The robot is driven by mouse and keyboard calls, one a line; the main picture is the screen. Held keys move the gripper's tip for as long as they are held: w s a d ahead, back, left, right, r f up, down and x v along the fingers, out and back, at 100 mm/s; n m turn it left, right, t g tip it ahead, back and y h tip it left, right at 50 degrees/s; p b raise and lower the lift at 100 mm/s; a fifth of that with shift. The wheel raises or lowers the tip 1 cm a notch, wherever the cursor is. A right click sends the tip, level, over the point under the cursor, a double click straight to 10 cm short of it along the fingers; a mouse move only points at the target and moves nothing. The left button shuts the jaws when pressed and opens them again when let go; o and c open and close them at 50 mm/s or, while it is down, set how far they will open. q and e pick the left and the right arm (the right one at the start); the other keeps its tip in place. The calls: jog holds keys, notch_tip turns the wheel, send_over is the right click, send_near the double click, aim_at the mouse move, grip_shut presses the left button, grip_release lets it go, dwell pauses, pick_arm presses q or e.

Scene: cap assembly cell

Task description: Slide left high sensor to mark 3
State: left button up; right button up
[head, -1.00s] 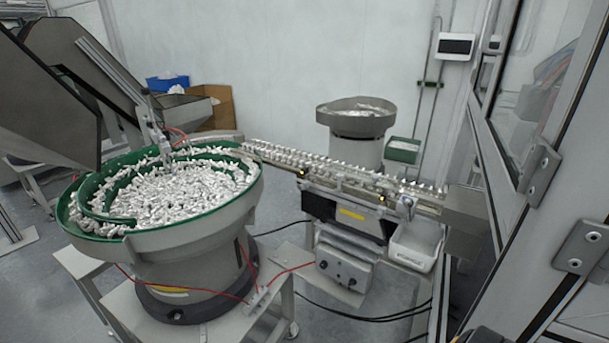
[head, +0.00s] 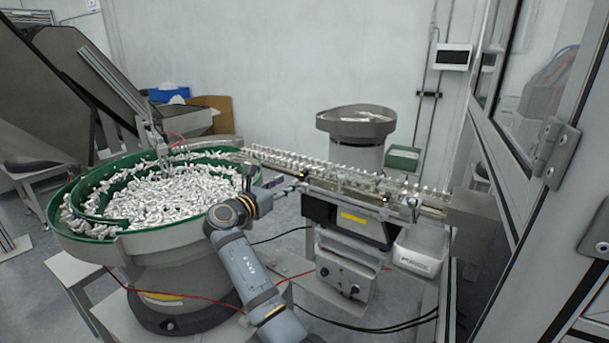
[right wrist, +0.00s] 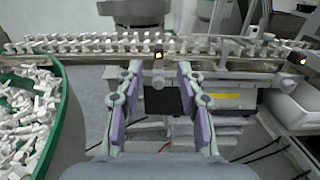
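The left sensor (head: 301,174) is a small dark block with an amber light on the near side of the feed rail (head: 345,181). In the right wrist view the sensor (right wrist: 158,53) shows ahead, between and just beyond the fingertips. My right gripper (head: 287,188) stands in front of the rail's left part, close to this sensor. In the right wrist view its purple-padded fingers (right wrist: 160,68) are spread apart with nothing held between them. I cannot make out the numbered marks. My left gripper is not in view.
A second sensor (head: 412,201) sits farther right on the rail. The green-rimmed bowl feeder (head: 150,240) full of white parts stands close on the left. A white bin (head: 420,250) is below the rail's right end, and a cabinet frame (head: 530,200) closes the right side.

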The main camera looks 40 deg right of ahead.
aim_at(302, 172)
jog(key=p+x, duration=0.1)
jog(key=x, duration=0.9)
jog(key=shift+w+d+f, duration=0.2)
grip_shut()
